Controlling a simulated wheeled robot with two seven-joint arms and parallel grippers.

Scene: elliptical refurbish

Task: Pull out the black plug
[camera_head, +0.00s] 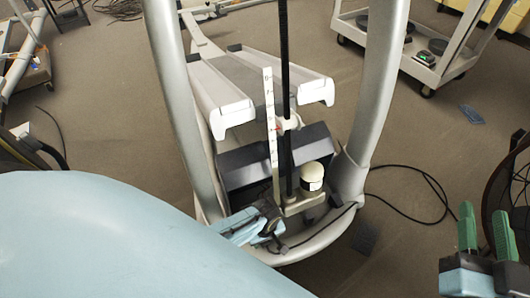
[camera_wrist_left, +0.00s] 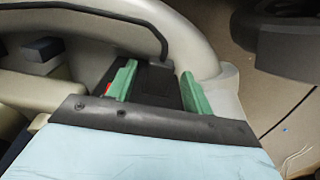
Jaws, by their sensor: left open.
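In the left wrist view a black block, which looks like the black plug (camera_wrist_left: 155,84), lies between the two green fingers of my left gripper (camera_wrist_left: 157,84). A black cable (camera_wrist_left: 110,18) curves down to its far end. The fingers are apart, one on each side of it; I cannot tell whether either touches it. In the head view my left gripper (camera_head: 272,232) is low at the front foot of the grey elliptical frame (camera_head: 318,245), and its wrist hides most of the plug. My right gripper (camera_head: 485,232) is open and empty at the right edge.
The elliptical's curved uprights (camera_head: 378,85) stand on both sides, with pedals (camera_head: 225,105) behind. A white cylinder (camera_head: 311,177) and upright ruler (camera_head: 270,125) stand close to my left gripper. A loose black cable (camera_head: 435,195) lies on the floor. A cart (camera_head: 425,65) stands at the back right.

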